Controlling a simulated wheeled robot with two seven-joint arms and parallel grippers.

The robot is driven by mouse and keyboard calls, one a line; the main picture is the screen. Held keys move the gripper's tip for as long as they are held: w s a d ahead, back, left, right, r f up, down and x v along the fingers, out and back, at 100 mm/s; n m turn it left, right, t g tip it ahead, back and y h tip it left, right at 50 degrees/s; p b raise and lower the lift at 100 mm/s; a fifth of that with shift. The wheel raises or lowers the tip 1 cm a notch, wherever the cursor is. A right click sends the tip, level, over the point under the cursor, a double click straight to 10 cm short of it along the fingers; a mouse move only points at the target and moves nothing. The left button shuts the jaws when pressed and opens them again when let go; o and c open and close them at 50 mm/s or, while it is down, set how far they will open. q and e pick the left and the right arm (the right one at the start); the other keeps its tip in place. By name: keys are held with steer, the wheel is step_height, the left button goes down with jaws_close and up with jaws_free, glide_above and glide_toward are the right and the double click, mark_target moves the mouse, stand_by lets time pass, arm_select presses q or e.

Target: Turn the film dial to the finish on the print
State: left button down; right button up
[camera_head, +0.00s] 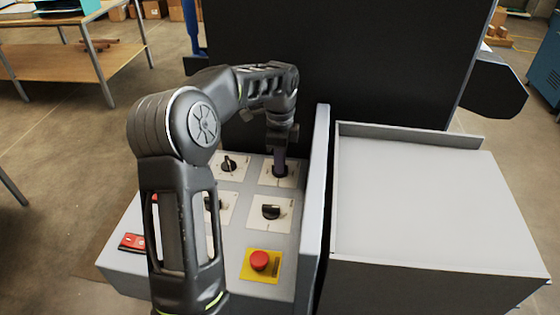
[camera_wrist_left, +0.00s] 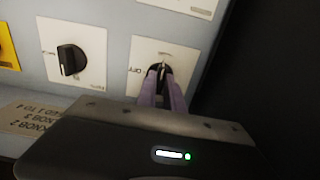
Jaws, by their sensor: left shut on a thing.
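The control panel (camera_head: 228,252) carries several black dials on white plates. My left gripper (camera_head: 280,170) reaches down onto the upper right dial, beside the upright panel edge. In the left wrist view its two purple-grey fingers are shut around this black dial (camera_wrist_left: 161,72); an "OFF" mark shows on the plate to its left. The fingers partly hide the dial, so its exact setting is unclear. The other dials are the upper left (camera_head: 229,163), lower right (camera_head: 271,212) and lower left (camera_head: 213,204), the last partly behind my arm. My right gripper is out of view.
A red button (camera_head: 260,260) on a yellow plate sits at the panel's front, and a red switch (camera_head: 132,242) at its left. A label (camera_wrist_left: 35,119) is partly readable in the wrist view. A bare grey surface (camera_head: 430,195) lies right of the panel; a tall black body (camera_head: 350,60) rises behind.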

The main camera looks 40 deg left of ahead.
arm_select(q)
steer(key=shift+r, duration=0.1)
steer(key=c, duration=1.5)
jaws_free()
steer(key=shift+o, duration=0.2)
step_height(320, 180, up, 8)
steer(key=shift+f, duration=0.1)
steer(key=shift+f, duration=0.1)
